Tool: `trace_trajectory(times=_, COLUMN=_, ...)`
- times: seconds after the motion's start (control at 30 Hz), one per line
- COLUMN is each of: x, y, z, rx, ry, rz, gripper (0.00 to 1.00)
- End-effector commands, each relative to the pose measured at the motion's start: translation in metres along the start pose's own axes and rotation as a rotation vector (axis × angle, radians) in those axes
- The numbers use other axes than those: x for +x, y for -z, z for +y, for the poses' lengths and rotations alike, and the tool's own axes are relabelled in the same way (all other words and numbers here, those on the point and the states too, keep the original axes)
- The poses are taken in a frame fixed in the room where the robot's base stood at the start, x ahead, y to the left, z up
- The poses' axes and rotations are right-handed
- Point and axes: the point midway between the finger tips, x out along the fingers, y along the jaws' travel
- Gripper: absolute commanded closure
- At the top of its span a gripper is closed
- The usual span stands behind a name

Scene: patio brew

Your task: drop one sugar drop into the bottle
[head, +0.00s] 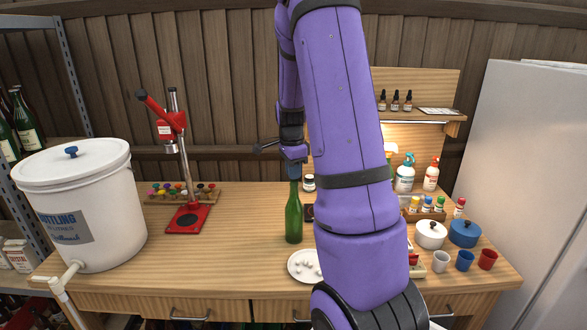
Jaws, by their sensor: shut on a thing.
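The green bottle (293,218) stands upright on the wooden table, left of my arm. My gripper (293,174) points down right over the bottle's mouth and is shut on a sugar drop, which is too small and too covered to make out. I cannot tell whether the fingertips touch the bottle's rim. A white plate (293,274) with several whitish sugar drops (306,266) lies in front of the bottle, its right side hidden by my arm.
A red bench capper (187,217) and a white bucket (127,220) stand at the left. Pots (431,234), cups (465,260) and small bottles (413,204) crowd the right. The table between capper and green bottle is clear.

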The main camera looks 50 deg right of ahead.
Motion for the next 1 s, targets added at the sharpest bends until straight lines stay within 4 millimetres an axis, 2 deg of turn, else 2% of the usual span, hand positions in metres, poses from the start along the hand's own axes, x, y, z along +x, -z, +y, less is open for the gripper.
trace_trajectory(times=0.4, x=0.000, y=0.000, z=0.000, rx=0.000, ry=0.000, rz=0.000, gripper=1.00)
trace_trajectory(times=0.5, x=0.000, y=0.000, z=0.000, rx=0.000, ry=0.000, rz=0.000, gripper=0.73)
trace_trajectory(times=0.57, x=0.000, y=0.000, z=0.000, rx=0.000, ry=0.000, rz=0.000, gripper=0.62)
trace_trajectory(times=0.87, x=-0.001, y=0.000, z=0.000, rx=0.000, ry=0.000, rz=0.000, gripper=0.62)
trace_trajectory(times=1.0, x=-0.013, y=0.000, z=-0.001, rx=-0.001, ry=0.003, rz=0.000, gripper=0.62)
